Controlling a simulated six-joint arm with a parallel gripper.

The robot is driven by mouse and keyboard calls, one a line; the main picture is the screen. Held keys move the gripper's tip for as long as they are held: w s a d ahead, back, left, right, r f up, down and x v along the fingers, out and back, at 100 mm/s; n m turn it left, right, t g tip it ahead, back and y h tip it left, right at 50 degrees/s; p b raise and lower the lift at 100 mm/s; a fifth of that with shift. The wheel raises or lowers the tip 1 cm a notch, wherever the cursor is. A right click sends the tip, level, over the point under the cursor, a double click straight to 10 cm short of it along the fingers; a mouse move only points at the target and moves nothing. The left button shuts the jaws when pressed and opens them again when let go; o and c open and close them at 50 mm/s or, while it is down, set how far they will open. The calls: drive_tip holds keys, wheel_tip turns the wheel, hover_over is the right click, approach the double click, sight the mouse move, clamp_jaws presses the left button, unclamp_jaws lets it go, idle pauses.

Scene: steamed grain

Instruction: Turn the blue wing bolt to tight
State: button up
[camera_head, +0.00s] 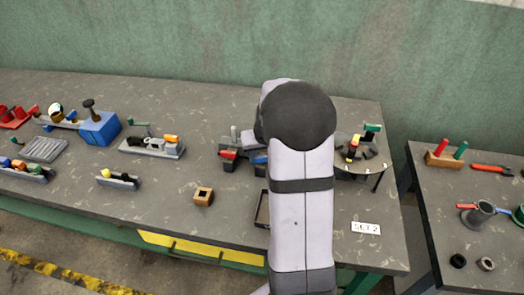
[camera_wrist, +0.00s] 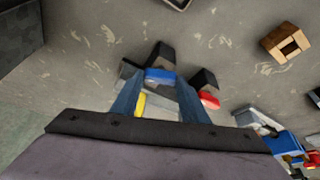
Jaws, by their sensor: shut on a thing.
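The blue wing bolt (camera_wrist: 160,75) shows in the wrist view between the fingertips of my gripper (camera_wrist: 159,84), which is shut on it. Its blue wing also shows in the head view (camera_head: 260,159), just left of my arm. The bolt sits at a dark fixture (camera_head: 229,164) on the bench; my arm covers the fixture's right part. A red wing bolt (camera_head: 228,153) is on the same fixture, and it shows in the wrist view (camera_wrist: 209,101) right of my fingers. A yellow part (camera_wrist: 139,104) shows between my fingers. How far the blue bolt is turned cannot be told.
A round stand (camera_head: 362,165) with coloured parts is close right of my arm. A dark tray (camera_head: 262,208) lies partly behind the arm. A wooden block (camera_head: 203,196) and a grey rack (camera_head: 152,148) are to the left. Bare bench lies between them.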

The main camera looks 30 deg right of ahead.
drive_tip(key=m+h, duration=0.1)
drive_tip(key=m, duration=0.1)
drive_tip(key=shift+w+a+f+m, duration=0.1)
drive_tip(key=shift+m, duration=0.3)
drive_tip(key=shift+m+g+h+b, duration=0.3)
drive_tip(key=shift+m+g+b, duration=0.1)
drive_tip(key=shift+m+b, duration=0.55)
drive_tip(key=o, duration=1.1)
drive_tip(key=shift+c, duration=0.2)
drive_tip(key=b+v, duration=0.1)
drive_tip(key=v, duration=0.6)
drive_tip(key=shift+r+b, duration=0.3)
drive_tip(key=shift+b, duration=0.05)
drive_tip(key=shift+a, duration=0.2)
